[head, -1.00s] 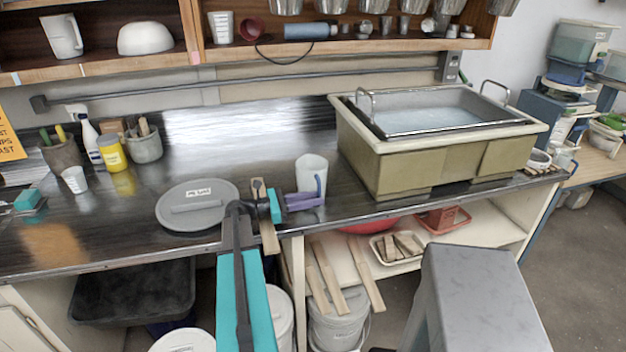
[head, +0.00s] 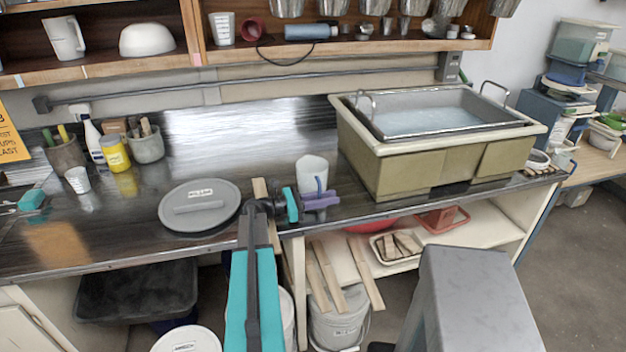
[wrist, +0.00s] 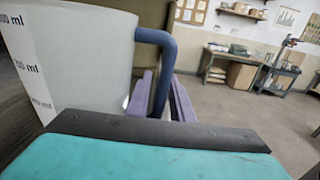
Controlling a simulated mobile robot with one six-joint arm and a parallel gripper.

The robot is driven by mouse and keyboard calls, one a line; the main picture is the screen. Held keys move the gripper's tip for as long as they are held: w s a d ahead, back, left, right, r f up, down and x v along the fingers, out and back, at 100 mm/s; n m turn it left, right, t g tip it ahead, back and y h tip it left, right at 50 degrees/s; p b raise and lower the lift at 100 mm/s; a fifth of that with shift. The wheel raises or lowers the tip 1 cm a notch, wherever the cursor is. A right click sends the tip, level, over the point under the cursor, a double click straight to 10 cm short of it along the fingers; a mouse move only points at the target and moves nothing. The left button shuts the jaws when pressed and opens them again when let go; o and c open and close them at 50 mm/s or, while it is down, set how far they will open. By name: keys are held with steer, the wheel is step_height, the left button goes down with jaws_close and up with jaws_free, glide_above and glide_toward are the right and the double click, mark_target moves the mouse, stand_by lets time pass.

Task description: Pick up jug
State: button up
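The jug (head: 311,170) is a whitish measuring jug with a blue handle. It stands upright on the dark counter, left of the sink. In the wrist view the jug (wrist: 85,60) fills the left side, with ml marks on its wall and its blue handle (wrist: 163,70) on the right. My gripper (head: 322,200) has purple fingers and is at the jug's handle, near the counter's front edge. In the wrist view my gripper's fingers (wrist: 160,98) lie on either side of the handle and look open. The handle's lower end is hidden between them.
A grey round lid (head: 199,206) lies left of my gripper, near a wooden strip (head: 262,190). A large sink basin (head: 440,150) stands close on the right. Pots and bottles (head: 113,150) stand at the back left. The counter behind the jug is clear.

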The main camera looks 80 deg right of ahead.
steer(key=shift+s+d, duration=0.15)
steer(key=shift+s, duration=0.25)
jaws_close()
stand_by(1.5)
